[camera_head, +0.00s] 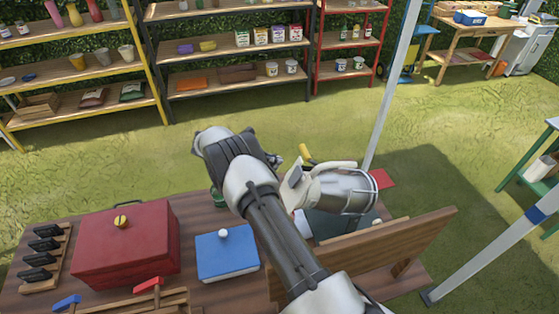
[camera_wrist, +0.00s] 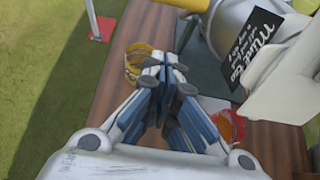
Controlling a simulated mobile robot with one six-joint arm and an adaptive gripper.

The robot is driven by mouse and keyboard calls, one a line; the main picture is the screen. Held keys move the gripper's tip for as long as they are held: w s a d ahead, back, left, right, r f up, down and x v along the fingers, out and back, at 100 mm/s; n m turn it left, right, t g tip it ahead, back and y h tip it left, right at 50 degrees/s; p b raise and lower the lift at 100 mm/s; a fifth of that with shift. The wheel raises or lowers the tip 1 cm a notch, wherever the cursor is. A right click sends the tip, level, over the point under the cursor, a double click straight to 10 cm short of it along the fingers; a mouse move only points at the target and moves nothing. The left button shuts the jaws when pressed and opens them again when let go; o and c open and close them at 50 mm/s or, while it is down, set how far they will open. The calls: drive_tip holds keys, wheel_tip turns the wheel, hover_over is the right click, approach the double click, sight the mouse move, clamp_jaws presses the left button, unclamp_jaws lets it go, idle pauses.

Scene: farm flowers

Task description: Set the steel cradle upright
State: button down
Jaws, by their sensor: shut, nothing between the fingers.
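The wooden table (camera_head: 205,215) holds a red box (camera_head: 125,250), a blue box (camera_head: 228,258) and a raised wooden board (camera_head: 385,245). A yellow ring (camera_wrist: 137,62) and a red ring-like thing (camera_wrist: 229,127) lie near the fingers. A pole (camera_head: 392,90) stands beyond the table.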

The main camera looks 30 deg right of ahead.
drive_tip(key=s+d, duration=0.2)
drive_tip(key=d, duration=0.5)
drive_tip(key=shift+d+f, duration=0.35)
drive_tip(key=shift+r, duration=0.2)
drive_tip(key=shift+d+r+y+p, duration=0.2)
drive_tip(key=shift+y+p, duration=0.1)
drive_tip(key=shift+p, duration=0.1)
